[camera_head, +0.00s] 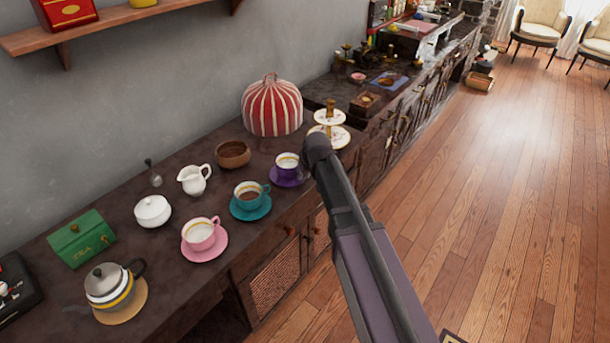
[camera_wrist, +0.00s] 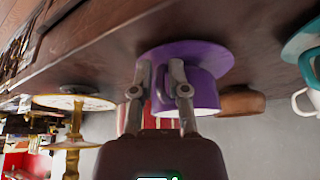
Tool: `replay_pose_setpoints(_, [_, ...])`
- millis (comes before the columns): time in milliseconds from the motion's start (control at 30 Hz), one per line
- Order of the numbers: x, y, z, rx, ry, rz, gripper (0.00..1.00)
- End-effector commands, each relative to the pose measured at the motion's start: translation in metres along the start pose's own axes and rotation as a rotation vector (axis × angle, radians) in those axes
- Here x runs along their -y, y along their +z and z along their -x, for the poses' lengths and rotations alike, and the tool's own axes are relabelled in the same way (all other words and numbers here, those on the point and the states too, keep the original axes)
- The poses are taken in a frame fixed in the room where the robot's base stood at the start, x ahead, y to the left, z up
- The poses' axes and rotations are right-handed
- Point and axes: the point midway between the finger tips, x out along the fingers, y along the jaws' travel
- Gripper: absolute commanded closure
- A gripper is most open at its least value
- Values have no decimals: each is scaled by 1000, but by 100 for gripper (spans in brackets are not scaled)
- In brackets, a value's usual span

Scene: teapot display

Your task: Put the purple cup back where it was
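The purple cup (camera_head: 287,165) stands upright on its purple saucer (camera_head: 282,181) on the dark counter, just left of my arm. The cup (camera_wrist: 204,92) and saucer (camera_wrist: 212,53) also show in the wrist view, which is upside down. My gripper (camera_wrist: 160,70) has its two fingers at the cup's near side, with a gap between the tips. Part of the cup, seemingly its handle, lies between the fingers. I cannot tell whether they press on it. My arm hides the gripper in the head view.
A teal cup on a teal saucer (camera_head: 251,209) and a pink cup on a pink saucer (camera_head: 205,248) stand left of the purple one. A brown bowl (camera_head: 233,154) is behind. A tiered stand (camera_head: 340,137) is close behind my arm. A striped cosy (camera_head: 272,105) stands farther back.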

Motion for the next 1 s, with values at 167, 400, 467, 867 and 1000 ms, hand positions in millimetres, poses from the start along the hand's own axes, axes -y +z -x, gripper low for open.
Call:
replay_pose_setpoints(167, [0, 0, 0, 0, 0, 0, 56])
replay_pose_setpoints(400, [0, 0, 0, 0, 0, 0, 56])
replay_pose_setpoints(467, [0, -1, 1, 0, 0, 0, 56])
replay_pose_setpoints(867, [0, -2, 22, 0, 0, 0, 56])
replay_pose_setpoints(1000, [1, -2, 35, 0, 0, 0, 56])
